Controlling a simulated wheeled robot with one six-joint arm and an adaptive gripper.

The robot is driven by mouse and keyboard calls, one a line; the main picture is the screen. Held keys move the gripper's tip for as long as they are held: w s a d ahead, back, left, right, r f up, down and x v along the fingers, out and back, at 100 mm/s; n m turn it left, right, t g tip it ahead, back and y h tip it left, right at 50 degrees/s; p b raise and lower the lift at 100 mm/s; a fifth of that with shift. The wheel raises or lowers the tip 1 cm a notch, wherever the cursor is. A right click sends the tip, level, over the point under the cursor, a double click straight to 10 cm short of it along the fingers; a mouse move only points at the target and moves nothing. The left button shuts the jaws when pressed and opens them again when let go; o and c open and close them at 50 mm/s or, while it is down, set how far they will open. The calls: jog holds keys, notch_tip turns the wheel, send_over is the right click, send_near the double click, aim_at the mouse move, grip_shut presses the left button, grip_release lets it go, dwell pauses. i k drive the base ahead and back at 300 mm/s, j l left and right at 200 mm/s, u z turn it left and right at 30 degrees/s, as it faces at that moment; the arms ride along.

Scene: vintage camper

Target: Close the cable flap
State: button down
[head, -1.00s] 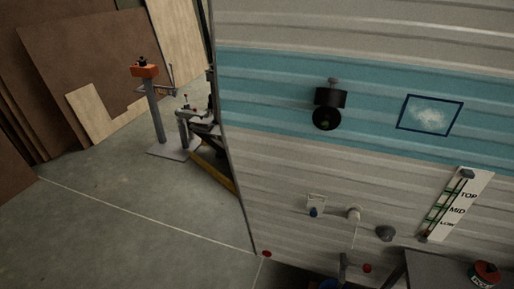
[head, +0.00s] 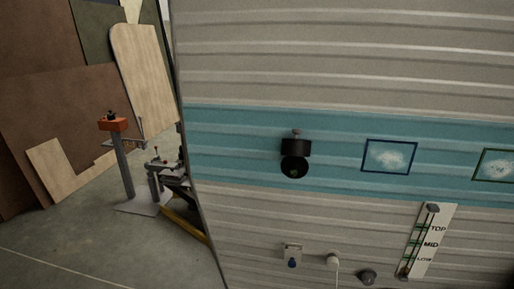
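Two small white fittings are low on the camper's ribbed side wall in the head view. The left one (head: 292,248) is a squarish white piece with a blue part hanging below it. The right one (head: 333,260) is a rounded white piece with a thin pale cable hanging down from it. I cannot tell for sure which of them carries the cable flap, or whether the flap stands open; both are small in the view. My gripper is not in view.
A black cylindrical fitting (head: 295,158) sticks out from the teal band. A grey knob (head: 367,277) and a TOP/MID/LOW slider panel (head: 430,241) are at lower right. An orange-topped stand (head: 113,124) and leaning boards are at left. Floor (head: 75,230) at lower left is clear.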

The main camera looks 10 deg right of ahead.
aim_at(297, 136)
jog(key=i+j, duration=0.1)
jog(key=i, duration=0.3)
jog(key=i+j+z, duration=0.1)
jog(key=i, duration=0.35)
